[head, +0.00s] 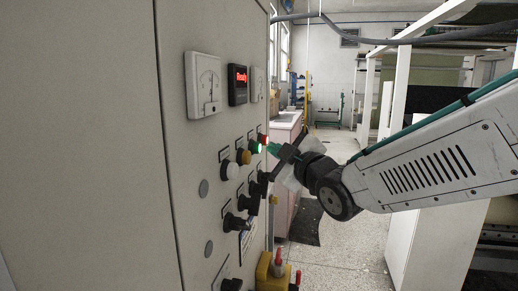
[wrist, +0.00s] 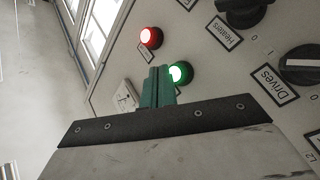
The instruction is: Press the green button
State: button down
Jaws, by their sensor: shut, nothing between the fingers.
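The green button (head: 254,147) is on the grey control panel, lit, and sits just left of the red button (head: 263,139). In the wrist view the lit green button (wrist: 180,73) shows right beside my fingertips, with the red button (wrist: 150,38) further up. My gripper (head: 273,148) is shut and empty, its green fingers together and pointing at the panel close to the green button. In the wrist view the gripper (wrist: 157,85) overlaps the button's left edge. I cannot tell whether the fingertips touch it.
A small display (head: 237,85) reads "Ready" in red beside a dial gauge (head: 203,85). Orange (head: 243,156) and white (head: 230,170) buttons and several black rotary knobs (head: 234,222) stick out nearby. A yellow box (head: 265,270) juts out low. Open floor lies right of the panel.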

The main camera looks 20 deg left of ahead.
jog(key=d, duration=0.5)
jog(key=shift+w, duration=0.15)
dwell(0.3)
dwell(0.5)
